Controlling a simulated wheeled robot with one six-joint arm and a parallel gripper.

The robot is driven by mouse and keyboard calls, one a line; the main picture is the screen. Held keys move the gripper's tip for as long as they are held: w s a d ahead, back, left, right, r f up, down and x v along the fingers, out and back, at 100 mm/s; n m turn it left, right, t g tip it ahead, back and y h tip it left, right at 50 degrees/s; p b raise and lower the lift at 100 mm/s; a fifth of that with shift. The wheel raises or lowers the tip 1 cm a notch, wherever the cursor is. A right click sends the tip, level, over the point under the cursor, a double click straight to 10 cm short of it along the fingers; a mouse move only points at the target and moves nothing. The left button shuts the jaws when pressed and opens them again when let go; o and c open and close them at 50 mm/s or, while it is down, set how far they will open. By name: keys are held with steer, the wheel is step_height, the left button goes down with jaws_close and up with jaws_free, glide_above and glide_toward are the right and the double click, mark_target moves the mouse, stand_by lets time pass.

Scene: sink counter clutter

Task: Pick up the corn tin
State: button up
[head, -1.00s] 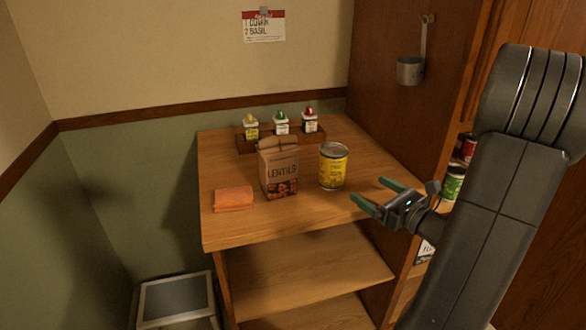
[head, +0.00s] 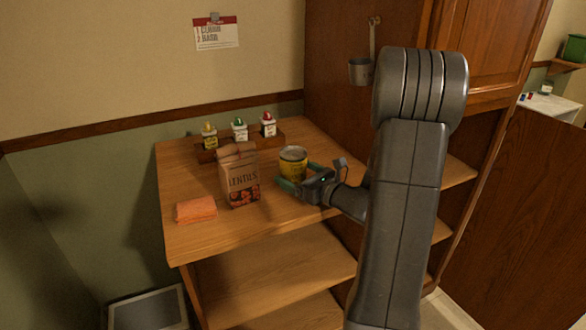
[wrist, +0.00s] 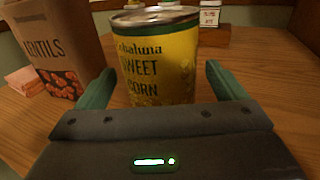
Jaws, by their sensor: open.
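The corn tin (head: 293,160) is yellow with a metal rim and stands upright on the wooden counter, right of the lentils bag. In the wrist view the corn tin (wrist: 155,60) shows its "Sweet Corn" label and stands straight ahead, between the lines of the two fingers. My gripper (head: 299,176) is open, with its green fingertips at the near side of the tin. In the wrist view my gripper (wrist: 156,88) has one finger to each side of the tin's lower part. Whether the fingers touch the tin cannot be told.
The lentils bag (head: 240,178) stands close to the left of the tin. An orange cloth (head: 196,210) lies at the front left. A wooden rack (head: 207,156) with several small bottles stands behind. A tall cabinet side (head: 335,100) rises at the right. Counter right of the tin is clear.

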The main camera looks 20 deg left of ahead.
steer(key=shift+x, duration=0.8)
steer(key=c, duration=1.4)
